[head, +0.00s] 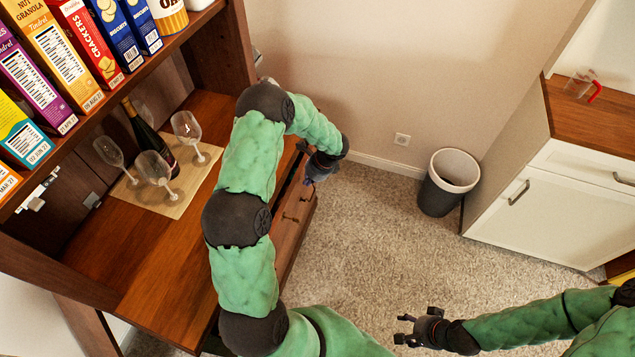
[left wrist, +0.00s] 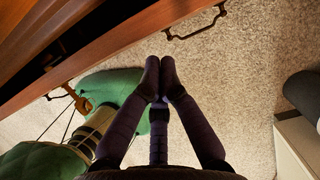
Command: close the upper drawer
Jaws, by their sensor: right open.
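The upper drawer (left wrist: 130,42) stands out from the hutch in the left wrist view, with a dark gap behind its wooden front. A dark handle (left wrist: 196,24) is on that front, and another handle shows lower left. In the head view the drawer fronts (head: 287,235) show below the desk's right edge, partly hidden by my left arm. My left gripper (head: 309,181) is beside the drawer's outer side. Its fingers (left wrist: 160,62) are together and empty in the left wrist view, apart from the handle. My right gripper (head: 402,329) is open and empty over the carpet.
The hutch desk (head: 165,275) holds a mat with a bottle (head: 150,140) and several glasses. Cereal boxes (head: 60,60) line the shelf above. A bin (head: 447,182) stands by the wall, and a white cabinet (head: 550,205) is at right. The carpet between is clear.

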